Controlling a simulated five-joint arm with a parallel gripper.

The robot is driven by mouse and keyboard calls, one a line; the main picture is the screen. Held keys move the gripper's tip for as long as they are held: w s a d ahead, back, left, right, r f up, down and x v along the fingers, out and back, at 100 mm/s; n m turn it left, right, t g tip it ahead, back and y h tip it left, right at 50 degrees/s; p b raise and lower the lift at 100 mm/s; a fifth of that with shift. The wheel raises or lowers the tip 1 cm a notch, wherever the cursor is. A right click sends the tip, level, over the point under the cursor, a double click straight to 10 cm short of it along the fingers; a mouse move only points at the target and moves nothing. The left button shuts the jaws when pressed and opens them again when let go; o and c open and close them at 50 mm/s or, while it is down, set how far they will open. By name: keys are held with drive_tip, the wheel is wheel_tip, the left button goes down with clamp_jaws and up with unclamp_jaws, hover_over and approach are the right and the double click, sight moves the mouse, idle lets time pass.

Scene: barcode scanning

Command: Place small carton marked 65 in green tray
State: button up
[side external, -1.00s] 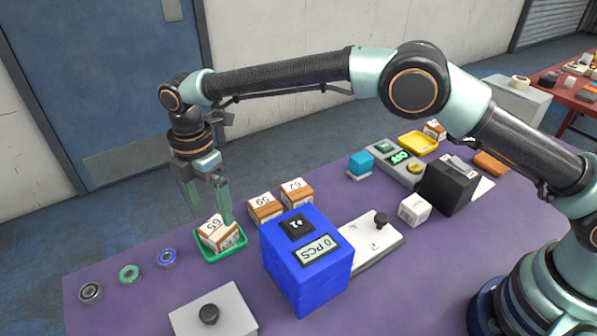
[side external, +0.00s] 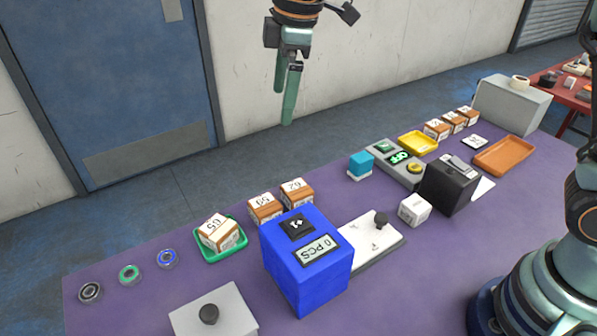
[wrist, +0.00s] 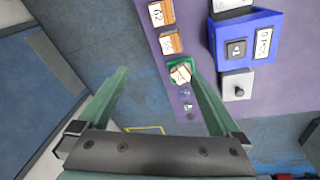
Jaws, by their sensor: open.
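The small carton marked 65 (side external: 218,232) is brown and white and sits in the green tray (side external: 236,252), slightly tilted against its rim. In the wrist view the carton (wrist: 181,74) also shows inside the green tray (wrist: 171,66). My gripper (side external: 283,105) is open and empty, raised well above the table and apart from the carton. Its two fingers also show in the wrist view (wrist: 160,90), with nothing between them.
Cartons marked 59 (side external: 264,208) and 62 (side external: 297,191) stand right of the tray. A blue counter box (side external: 306,262) is near the front. Several ring parts (side external: 130,273) lie left of the tray. More cartons (side external: 452,122) stand near a yellow tray (side external: 418,142) and an orange tray (side external: 503,156).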

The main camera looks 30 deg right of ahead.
drive_tip(key=s+d+f+m+t, duration=0.1)
drive_tip(key=s+d+m+t, duration=0.2)
drive_tip(key=s+d+m, duration=1)
drive_tip(key=shift+s+d+f+m+t+h, duration=0.35)
drive_tip(key=shift+s+d, duration=1.5)
drive_tip(key=shift+d, duration=0.65)
